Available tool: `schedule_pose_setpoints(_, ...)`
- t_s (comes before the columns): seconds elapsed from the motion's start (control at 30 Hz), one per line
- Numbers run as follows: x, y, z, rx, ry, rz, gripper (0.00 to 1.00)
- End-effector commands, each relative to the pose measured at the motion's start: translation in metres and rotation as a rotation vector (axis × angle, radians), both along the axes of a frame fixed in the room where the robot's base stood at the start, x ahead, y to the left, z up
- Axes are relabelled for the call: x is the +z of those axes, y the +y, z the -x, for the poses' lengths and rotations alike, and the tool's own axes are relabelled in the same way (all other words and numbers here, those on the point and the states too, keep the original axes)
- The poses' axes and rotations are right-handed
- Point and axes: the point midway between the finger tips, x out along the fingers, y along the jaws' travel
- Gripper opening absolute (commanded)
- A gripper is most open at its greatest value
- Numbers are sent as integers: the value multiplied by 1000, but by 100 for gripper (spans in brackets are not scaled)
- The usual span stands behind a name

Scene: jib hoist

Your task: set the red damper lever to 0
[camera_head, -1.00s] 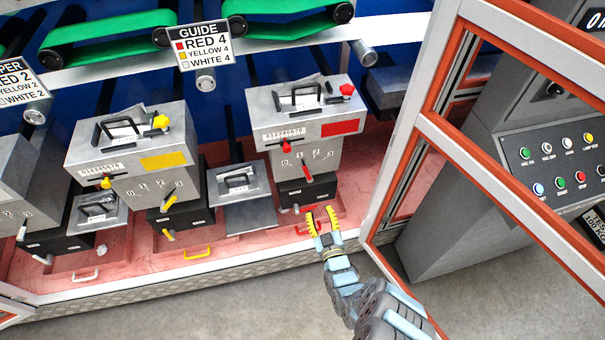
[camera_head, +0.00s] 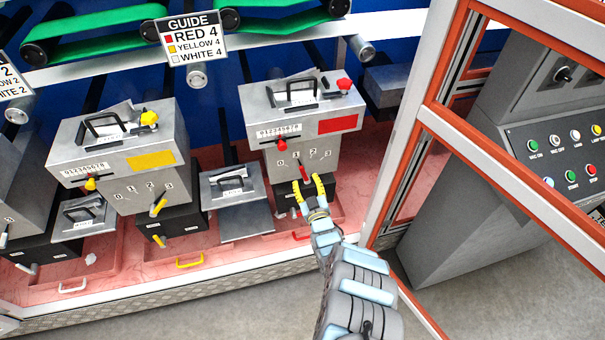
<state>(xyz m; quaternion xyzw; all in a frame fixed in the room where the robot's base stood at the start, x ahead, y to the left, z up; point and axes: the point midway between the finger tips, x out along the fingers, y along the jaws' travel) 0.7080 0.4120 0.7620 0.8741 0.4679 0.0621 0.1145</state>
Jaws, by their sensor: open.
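The red damper lever (camera_head: 305,173) is on the front of the red-labelled grey box (camera_head: 270,173), below a row of digits running up to 3. It hangs below the digits, slightly tilted, near the 1 and 2; its exact setting is too small to tell. My gripper (camera_head: 308,186) is open, with its yellow fingers pointing up at the box. The lever is just above and between the fingertips in the picture; I cannot tell whether they touch it.
A red slider knob (camera_head: 282,146) sits above the lever, and a red knob (camera_head: 344,84) is on the box top. The yellow-labelled box (camera_head: 110,185) stands to the left. An orange-and-white frame (camera_head: 413,120) rises to the right.

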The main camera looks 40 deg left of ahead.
Motion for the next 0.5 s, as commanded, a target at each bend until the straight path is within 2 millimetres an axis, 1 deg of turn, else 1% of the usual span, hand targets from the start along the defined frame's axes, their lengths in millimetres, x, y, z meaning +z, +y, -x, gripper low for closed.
schedule_pose_setpoints(0.3, -1, 26, -17, 0, -2, 0, 44)
schedule_pose_setpoints(0.5, 0, 35, -24, -1, -1, 0, 44)
